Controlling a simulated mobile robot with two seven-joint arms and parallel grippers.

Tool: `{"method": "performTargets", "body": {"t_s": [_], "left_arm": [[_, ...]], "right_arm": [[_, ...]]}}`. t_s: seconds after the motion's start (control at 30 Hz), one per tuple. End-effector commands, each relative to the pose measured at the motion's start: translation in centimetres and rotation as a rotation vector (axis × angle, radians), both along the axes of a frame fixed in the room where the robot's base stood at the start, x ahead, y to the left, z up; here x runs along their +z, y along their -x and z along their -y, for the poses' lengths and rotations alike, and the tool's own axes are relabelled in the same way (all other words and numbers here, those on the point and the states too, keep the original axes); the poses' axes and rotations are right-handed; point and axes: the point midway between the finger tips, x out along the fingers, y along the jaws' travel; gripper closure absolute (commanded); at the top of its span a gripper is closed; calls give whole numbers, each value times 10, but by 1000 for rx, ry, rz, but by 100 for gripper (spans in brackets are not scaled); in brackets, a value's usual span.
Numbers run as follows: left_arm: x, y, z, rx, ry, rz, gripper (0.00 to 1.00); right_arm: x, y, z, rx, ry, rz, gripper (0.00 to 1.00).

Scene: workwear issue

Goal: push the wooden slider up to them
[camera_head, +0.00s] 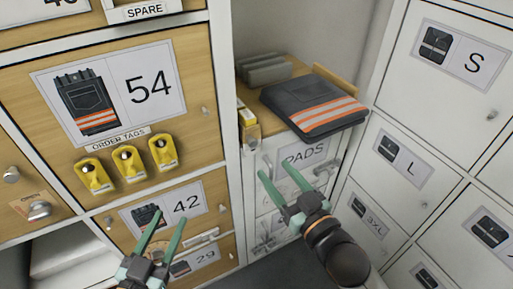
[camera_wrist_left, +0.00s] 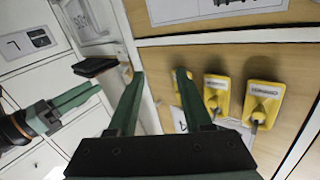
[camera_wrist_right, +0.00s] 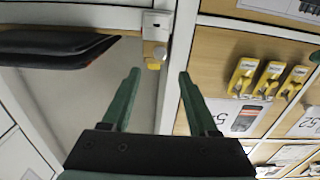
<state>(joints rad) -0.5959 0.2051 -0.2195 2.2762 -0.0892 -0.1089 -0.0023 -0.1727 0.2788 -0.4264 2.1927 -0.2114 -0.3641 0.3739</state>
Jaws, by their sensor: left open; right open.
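A light wooden strip (camera_head: 337,80), which looks like the wooden slider, stands upright at the right rear of a wooden shelf top. Folded dark work trousers (camera_head: 315,105) with orange and pale stripes lie in front of it, hiding its lower part. The trousers overhang the shelf's front edge; they also show edge-on in the right wrist view (camera_wrist_right: 55,48). Several grey rolled pieces (camera_head: 265,68) lie at the back left of the shelf. My right gripper (camera_head: 276,169) is open and empty, below and in front of the trousers. My left gripper (camera_head: 172,215) is open and empty before the drawer marked 42.
Yellow order tags (camera_head: 128,163) hang on the wooden locker at left. A small yellow-and-white box (camera_head: 249,130) sits at the shelf's left front corner. A PADS drawer (camera_head: 303,155) is below the shelf. White lockers (camera_head: 400,165) stand close on the right.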

Motion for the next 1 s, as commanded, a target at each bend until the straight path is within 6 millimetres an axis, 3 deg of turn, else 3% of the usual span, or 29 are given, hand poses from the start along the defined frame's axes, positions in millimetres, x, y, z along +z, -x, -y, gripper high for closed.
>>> {"method": "performTargets", "body": {"t_s": [0.5,0.7,1.0], "left_arm": [[77,5,5,-42,1,323,50],[93,10,6,-52,1,390,50],[96,11,7,-54,2,401,50]], "right_arm": [[-1,-77,-32,-1,-1,0,40],[-1,-89,-37,-2,-1,-3,40],[-1,-91,-38,-2,-1,-3,40]]}}
